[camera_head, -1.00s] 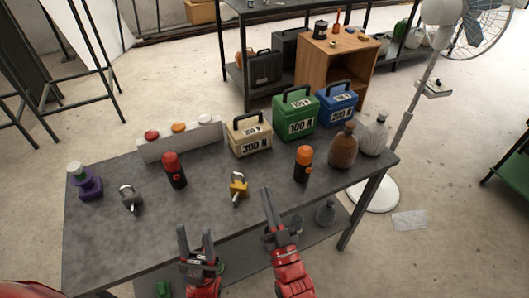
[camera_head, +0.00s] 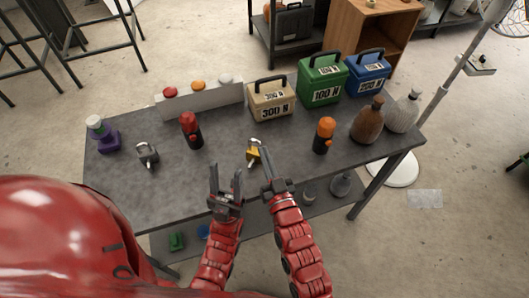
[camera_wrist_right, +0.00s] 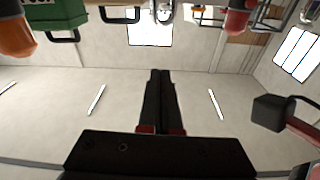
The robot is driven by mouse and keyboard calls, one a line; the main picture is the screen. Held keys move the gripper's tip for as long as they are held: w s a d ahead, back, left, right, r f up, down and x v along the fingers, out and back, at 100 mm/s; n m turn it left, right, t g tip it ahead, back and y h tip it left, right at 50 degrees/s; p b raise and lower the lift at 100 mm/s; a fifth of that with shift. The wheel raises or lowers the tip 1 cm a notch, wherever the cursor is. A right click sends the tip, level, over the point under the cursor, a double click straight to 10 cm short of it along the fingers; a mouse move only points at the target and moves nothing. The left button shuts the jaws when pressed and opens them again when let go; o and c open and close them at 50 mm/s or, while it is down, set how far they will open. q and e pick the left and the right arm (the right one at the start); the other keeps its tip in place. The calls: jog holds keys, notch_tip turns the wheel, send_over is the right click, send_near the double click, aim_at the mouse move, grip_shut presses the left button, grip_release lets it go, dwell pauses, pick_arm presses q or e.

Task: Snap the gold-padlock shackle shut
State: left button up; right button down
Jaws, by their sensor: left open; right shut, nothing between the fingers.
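The gold padlock (camera_head: 253,154) sits near the front middle of the grey table (camera_head: 190,183), with its silver shackle at its far end. I cannot tell from the head view whether the shackle is seated. My right gripper (camera_head: 266,164) is shut and empty, its tips just right of and in front of the padlock, partly overlapping it in view. I cannot tell if they touch. In the right wrist view the shut fingers (camera_wrist_right: 161,78) point up at a silvery shape at the top edge. My left gripper (camera_head: 226,176) is open and empty at the table's front edge, left of the padlock.
An orange-topped canister (camera_head: 323,135) and two bottles (camera_head: 367,120) stand right. Weight boxes (camera_head: 271,99) and a button panel (camera_head: 200,100) line the back.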

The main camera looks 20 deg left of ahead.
jog(key=r+p, duration=0.2)
jog(key=p, duration=0.2)
send_over(253, 153)
jog(key=d, duration=0.1)
jog(key=f, duration=0.3)
jog(key=shift+s+d+p, duration=0.1)
jog(key=shift+d+p, duration=0.15)
jog(key=shift+p, duration=0.1)
jog(key=shift+s+d+f+p, duration=0.1)
jog(key=shift+s+f+p, duration=0.15)
jog(key=shift+f, duration=0.6)
